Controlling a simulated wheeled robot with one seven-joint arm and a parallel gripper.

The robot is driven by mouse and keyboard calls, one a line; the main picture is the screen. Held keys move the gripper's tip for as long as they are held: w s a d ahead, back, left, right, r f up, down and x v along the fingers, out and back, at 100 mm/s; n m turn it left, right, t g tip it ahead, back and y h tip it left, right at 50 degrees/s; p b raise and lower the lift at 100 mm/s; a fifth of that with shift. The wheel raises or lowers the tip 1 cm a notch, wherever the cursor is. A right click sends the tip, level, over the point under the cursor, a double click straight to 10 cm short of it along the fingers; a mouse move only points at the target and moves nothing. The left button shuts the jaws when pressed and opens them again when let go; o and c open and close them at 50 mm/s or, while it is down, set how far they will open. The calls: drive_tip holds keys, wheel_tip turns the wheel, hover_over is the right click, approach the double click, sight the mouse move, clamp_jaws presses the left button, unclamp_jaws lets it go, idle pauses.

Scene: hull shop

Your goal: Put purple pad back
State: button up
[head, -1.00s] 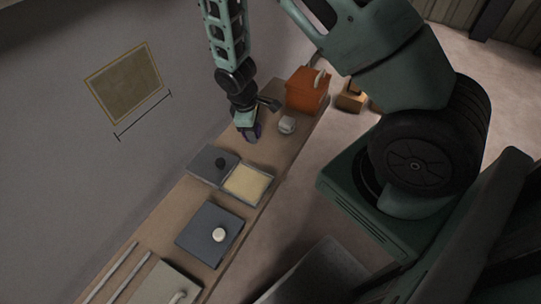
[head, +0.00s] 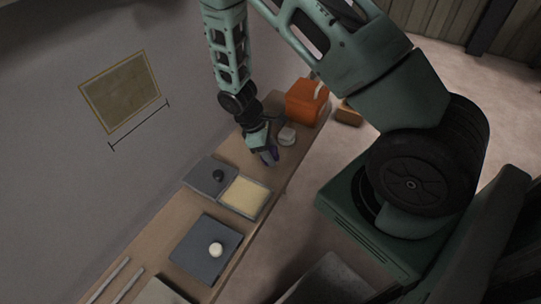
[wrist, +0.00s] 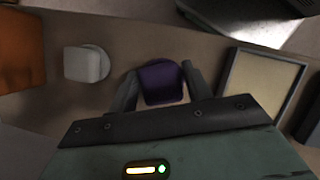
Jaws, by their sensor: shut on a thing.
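The purple pad (wrist: 161,82) is between the two fingers of my gripper (wrist: 160,90) in the wrist view, and the gripper is shut on it. In the head view the purple pad (head: 273,152) shows as a small dark purple patch at the tip of my gripper (head: 268,155), over the bench. I cannot tell whether the pad touches the bench. A white pad-like object (head: 287,136) sits just beyond the gripper; it also shows in the wrist view (wrist: 86,64), left of the purple pad. A tray with a pale yellow inside (head: 245,196) lies on the near side.
A grey plate with a dark knob (head: 211,174) lies beside the tray. A blue-grey plate with a white knob (head: 205,248) is nearer. An orange box (head: 305,103) stands at the bench's far end. A wall runs along the bench's left.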

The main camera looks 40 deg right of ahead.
drive_tip(key=shift+f, duration=1)
drive_tip(key=o, duration=0.9)
